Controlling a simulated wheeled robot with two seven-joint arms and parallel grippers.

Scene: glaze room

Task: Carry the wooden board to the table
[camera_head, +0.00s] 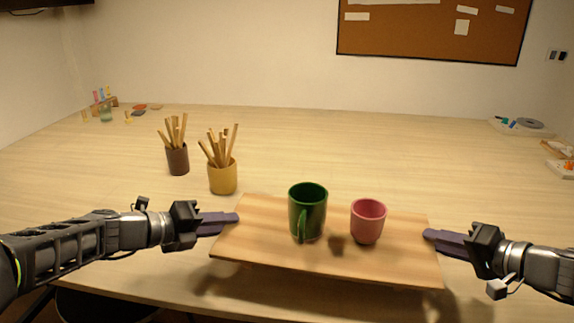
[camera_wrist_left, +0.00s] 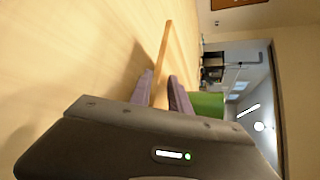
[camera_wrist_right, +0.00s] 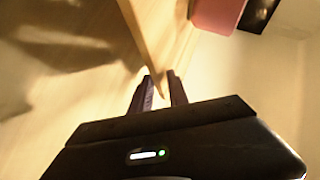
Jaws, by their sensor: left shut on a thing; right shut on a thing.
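The wooden board (camera_head: 270,250) is held roughly level above the front part of the table (camera_head: 300,150), with its shadow on the tabletop below. A green mug (camera_head: 308,208) and a pink cup (camera_head: 368,222) stand upright on it. My left gripper (camera_head: 232,218) is shut on the board's left edge; the board's edge (camera_wrist_left: 162,62) shows between its fingers in the left wrist view. My right gripper (camera_head: 430,235) is shut on the right edge; the board (camera_wrist_right: 134,35) also shows between the fingers in the right wrist view.
A dark brown pot (camera_head: 178,160) and a yellow pot (camera_head: 222,178), both holding wooden sticks, stand on the table beyond the board's left side. Small items and a glass jar (camera_head: 106,113) sit at the far left. A white tray (camera_head: 520,126) is at the far right. The table's middle back is clear.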

